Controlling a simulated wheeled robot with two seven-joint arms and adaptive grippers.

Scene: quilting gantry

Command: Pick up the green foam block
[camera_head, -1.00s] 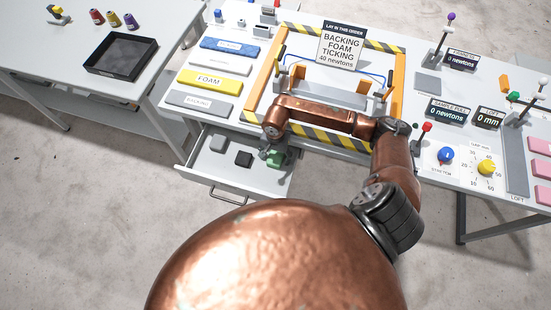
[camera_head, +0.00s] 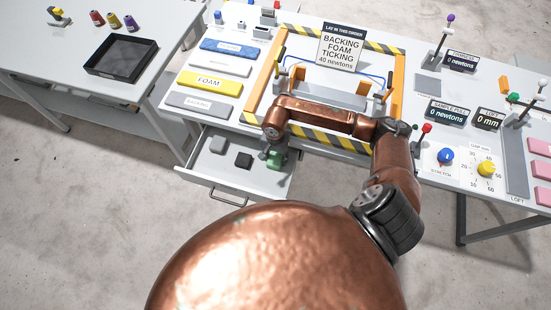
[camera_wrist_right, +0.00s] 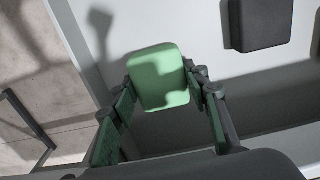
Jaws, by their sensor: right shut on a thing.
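The green foam block (camera_wrist_right: 158,76) sits between the two fingertips of my right gripper (camera_wrist_right: 160,84) in the right wrist view. The fingers are shut on its two sides. In the head view the block (camera_head: 276,159) is partly covered by my right gripper (camera_head: 272,150), in the right part of the open drawer (camera_head: 218,180). I cannot tell whether the block still touches the drawer floor. My left gripper is not in view.
A dark block (camera_head: 243,160) and a grey block (camera_head: 217,145) lie left of the gripper in the drawer. The drawer walls surround them. Above are the table's striped frame (camera_head: 340,141), yellow foam slab (camera_head: 209,82) and sign (camera_head: 342,46).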

